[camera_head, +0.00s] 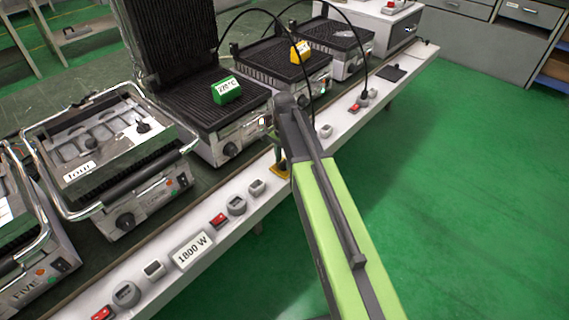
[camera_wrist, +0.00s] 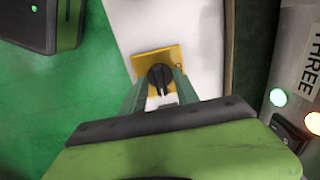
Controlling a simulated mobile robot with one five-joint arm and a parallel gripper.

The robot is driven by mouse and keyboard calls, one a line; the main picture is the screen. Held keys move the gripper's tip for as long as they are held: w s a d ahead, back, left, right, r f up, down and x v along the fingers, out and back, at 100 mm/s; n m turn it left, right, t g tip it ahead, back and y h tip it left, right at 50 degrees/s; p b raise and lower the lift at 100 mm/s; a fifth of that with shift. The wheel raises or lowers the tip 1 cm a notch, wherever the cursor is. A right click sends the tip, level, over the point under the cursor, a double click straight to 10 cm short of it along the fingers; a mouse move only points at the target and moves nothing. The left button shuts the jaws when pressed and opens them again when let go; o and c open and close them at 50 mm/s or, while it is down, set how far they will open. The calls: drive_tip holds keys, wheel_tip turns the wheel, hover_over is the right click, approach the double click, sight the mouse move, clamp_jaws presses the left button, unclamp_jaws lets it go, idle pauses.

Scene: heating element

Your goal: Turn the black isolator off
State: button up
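The black isolator is a round black knob (camera_wrist: 160,77) on a yellow plate (camera_wrist: 172,54), in the upper middle of the wrist view. Its grip bar runs roughly up and down in that picture. In the head view only part of the yellow plate (camera_head: 279,171) shows on the white front strip; my arm hides the knob. My gripper (camera_wrist: 161,84) is open, its two green-grey fingers apart on the left and right of the knob's near side. I cannot tell whether they touch it. In the head view my gripper (camera_head: 281,152) is just above the plate.
The white strip (camera_head: 160,289) carries red switches (camera_head: 219,220), grey sockets and an 1800 W label (camera_head: 192,250). Contact grills (camera_head: 115,150) stand behind it, one with a raised lid. A green 220 °C block (camera_head: 226,91) sits on one. Green floor (camera_head: 450,200) lies open at right.

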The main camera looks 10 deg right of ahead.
drive_tip(key=shift+c, duration=0.3)
clamp_jaws()
drive_tip(key=shift+n, duration=0.4)
drive_tip(key=n, duration=0.8)
drive_tip(key=shift+n, duration=0.3)
drive_tip(key=n, duration=0.4)
drive_tip(key=shift+n, duration=2.2)
